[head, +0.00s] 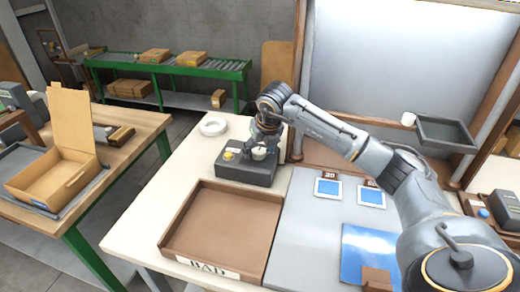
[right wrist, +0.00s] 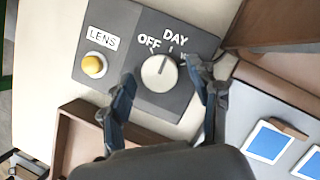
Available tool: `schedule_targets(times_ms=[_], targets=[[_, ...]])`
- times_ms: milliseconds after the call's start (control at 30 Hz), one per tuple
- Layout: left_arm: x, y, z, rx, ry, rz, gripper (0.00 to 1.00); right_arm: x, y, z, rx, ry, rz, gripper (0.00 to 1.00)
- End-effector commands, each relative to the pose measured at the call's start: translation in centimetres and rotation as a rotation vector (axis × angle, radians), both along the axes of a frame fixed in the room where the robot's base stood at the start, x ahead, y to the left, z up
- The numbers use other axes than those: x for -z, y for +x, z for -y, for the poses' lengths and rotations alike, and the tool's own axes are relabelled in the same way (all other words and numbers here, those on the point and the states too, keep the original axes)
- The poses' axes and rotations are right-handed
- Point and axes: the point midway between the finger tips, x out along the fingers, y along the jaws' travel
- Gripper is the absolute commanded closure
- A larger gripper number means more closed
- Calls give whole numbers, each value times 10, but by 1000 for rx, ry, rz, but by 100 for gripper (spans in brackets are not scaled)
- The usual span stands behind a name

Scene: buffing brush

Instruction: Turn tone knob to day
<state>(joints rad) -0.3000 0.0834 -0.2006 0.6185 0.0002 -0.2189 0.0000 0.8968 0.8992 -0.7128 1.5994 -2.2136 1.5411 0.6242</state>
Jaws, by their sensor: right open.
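The tone knob (right wrist: 158,74) is a round pale dial on a dark grey control box (head: 232,168). In the right wrist view, labels OFF and DAY stand above it, and a third label at right is mostly hidden by a finger. The knob's dark mark points up and slightly right, roughly toward DAY; I cannot tell whether it is exactly on it. My right gripper (right wrist: 161,73) is open, with one finger on each side of the knob; contact is unclear. In the head view the right gripper (head: 262,143) is over the box. My left gripper is out of view.
A yellow button (right wrist: 94,65) beside a LENS label is on the same box. A brown tray marked BAD (head: 212,187) lies in front. A white ring (head: 213,127) is behind at left. Blue-white cards (head: 328,187) lie on the grey mat at right.

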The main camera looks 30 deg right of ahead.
Motion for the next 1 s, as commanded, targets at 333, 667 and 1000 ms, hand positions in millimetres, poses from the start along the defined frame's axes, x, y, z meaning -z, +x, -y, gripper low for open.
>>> schedule_targets(times_ms=[333,667,1000], targets=[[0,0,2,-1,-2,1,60,-51,-19,-3,0,-1,6,39],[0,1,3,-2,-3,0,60,-103,-41,-8,1,0,3,39],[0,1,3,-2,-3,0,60,-111,-45,-9,0,0,0,39]])
